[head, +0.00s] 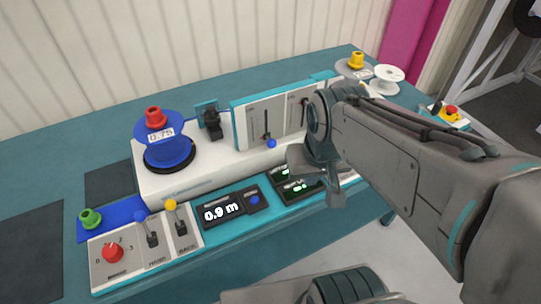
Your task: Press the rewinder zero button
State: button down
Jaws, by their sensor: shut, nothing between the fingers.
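The rewinder (190,185) is a white and teal machine on the table. Its black display (221,211) reads 0.9 m. A small dark panel with a round blue button (254,199) sits just right of the display; its label is too small to read. My gripper (335,199) is shut and empty, pointing down over the front panel's right part. It is to the right of the blue button and apart from it. My arm hides the right end of the machine.
A blue reel (166,146) with a red knob stands on the machine. Green-lit displays (301,187) lie beside my gripper. White spools (387,79) stand at the back right.

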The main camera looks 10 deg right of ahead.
aim_at(255, 201)
jog(key=z, duration=0.6)
jog(key=k, duration=0.95)
jog(key=u, duration=1.05)
jog(key=i, duration=0.5)
jog(key=u, duration=0.05)
